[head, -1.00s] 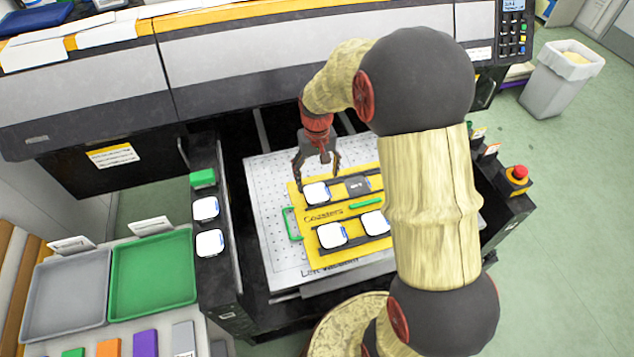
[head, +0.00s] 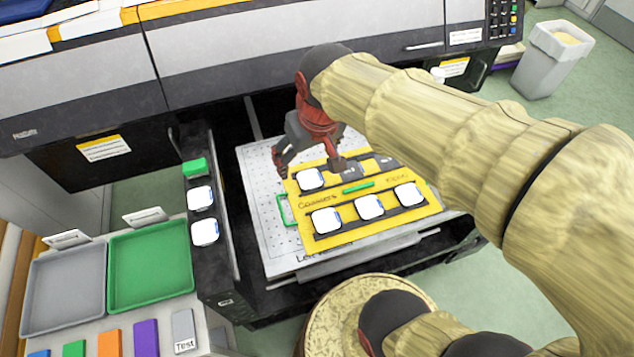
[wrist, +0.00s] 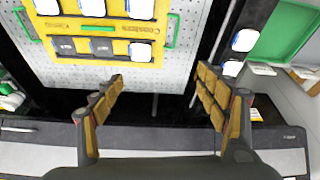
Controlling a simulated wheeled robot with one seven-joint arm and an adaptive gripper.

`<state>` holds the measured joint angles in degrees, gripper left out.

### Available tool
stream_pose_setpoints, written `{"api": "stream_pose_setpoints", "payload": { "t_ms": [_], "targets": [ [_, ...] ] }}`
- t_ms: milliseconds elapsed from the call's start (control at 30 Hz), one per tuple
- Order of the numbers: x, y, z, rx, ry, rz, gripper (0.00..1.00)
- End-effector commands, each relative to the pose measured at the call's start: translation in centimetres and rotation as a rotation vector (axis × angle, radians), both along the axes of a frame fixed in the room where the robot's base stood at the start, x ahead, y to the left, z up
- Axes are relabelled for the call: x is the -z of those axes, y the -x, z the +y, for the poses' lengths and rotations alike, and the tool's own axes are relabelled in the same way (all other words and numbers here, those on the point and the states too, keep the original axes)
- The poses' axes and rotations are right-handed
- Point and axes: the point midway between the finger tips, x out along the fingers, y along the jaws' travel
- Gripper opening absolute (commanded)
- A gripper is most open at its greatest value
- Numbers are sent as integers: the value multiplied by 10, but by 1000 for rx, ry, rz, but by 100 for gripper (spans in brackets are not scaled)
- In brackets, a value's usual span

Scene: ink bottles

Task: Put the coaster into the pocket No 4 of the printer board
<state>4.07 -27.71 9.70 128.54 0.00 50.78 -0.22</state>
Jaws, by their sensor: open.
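The yellow printer board (head: 330,200) lies on the perforated white bed. A white coaster with a blue edge (head: 311,180) lies in its back-left pocket and also shows in the wrist view (wrist: 140,50). Two dark grey pockets beside it in the back row are empty; their numbers are too small to read. Three more coasters sit in the front row, the middle one (head: 369,207) among them. My gripper (head: 308,165) is open and empty, above the back-left of the board, apart from the coaster. In the wrist view its fingers (wrist: 160,78) are spread wide with nothing between them.
Two coasters (head: 201,198) (head: 205,232) lie on the black ledge left of the bed, with a green block (head: 194,167) behind them. A green tray (head: 150,268) and a grey tray (head: 65,285) stand at left. The printer's body (head: 290,50) rises close behind my gripper.

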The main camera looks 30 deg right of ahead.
Motion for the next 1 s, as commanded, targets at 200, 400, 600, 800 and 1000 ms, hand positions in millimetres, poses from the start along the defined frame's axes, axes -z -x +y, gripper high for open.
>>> {"api": "stream_pose_setpoints", "payload": {
  "t_ms": [200, 400, 600, 800, 1000],
  "targets": [
    [-21, 59, 18, -46, 4, -113, 74],
    [-23, 84, 24, -65, 4, -161, 74],
    [-22, 87, 25, -68, 5, -166, 74],
    [-20, 87, 25, -67, 4, -165, 74],
    [-2, 87, 25, -67, 4, -165, 74]
  ]
}}
